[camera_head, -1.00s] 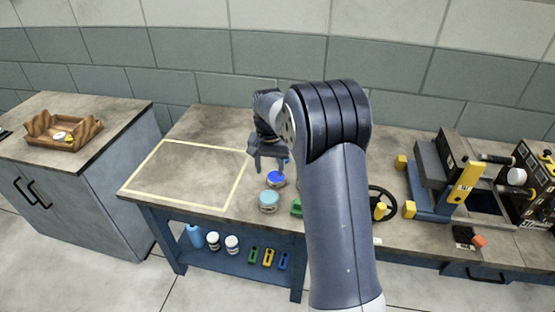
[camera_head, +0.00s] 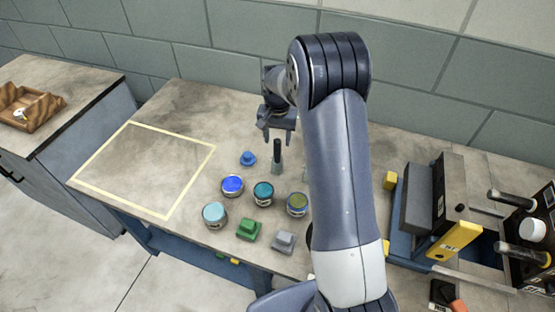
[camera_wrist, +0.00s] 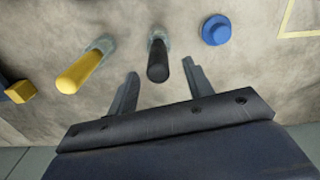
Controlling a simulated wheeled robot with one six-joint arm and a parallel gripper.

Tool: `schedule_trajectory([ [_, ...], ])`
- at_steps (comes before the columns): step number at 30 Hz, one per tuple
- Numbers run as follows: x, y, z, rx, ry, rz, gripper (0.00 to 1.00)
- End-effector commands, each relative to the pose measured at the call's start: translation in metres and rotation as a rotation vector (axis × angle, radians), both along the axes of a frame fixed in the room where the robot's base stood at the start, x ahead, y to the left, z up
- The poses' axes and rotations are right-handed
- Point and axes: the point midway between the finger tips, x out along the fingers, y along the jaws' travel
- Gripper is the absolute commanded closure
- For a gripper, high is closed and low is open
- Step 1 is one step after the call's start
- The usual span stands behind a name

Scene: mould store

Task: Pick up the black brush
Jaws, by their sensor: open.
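The black brush (camera_head: 277,152) stands upright with its dark handle up and a grey-green lower part on the bench. In the wrist view the black brush (camera_wrist: 158,62) shows from above, just ahead of my fingers and between their lines. My gripper (camera_head: 277,133) is open and empty, above and behind the brush in the head view. In the wrist view my gripper (camera_wrist: 163,82) has its two fingers apart, with the brush handle near their tips. I cannot tell the exact height gap.
A yellow-handled brush (camera_wrist: 82,72) stands left of the black one in the wrist view, and a blue knobbed piece (camera_wrist: 215,30) lies right. Several jars, such as the blue one (camera_head: 232,185), and green (camera_head: 248,229) and grey (camera_head: 284,241) blocks stand in front. The taped area (camera_head: 190,187) is empty.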

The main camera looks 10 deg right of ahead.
Motion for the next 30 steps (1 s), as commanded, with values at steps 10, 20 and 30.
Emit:
schedule_trajectory([
  [10,-0.005,0.001,-0.044,0.000,0.003,0.000,0.51],
  [20,-0.005,0.001,-0.046,0.000,0.002,0.000,0.58],
  [30,-0.005,0.001,-0.046,0.000,0.002,0.000,0.86],
])
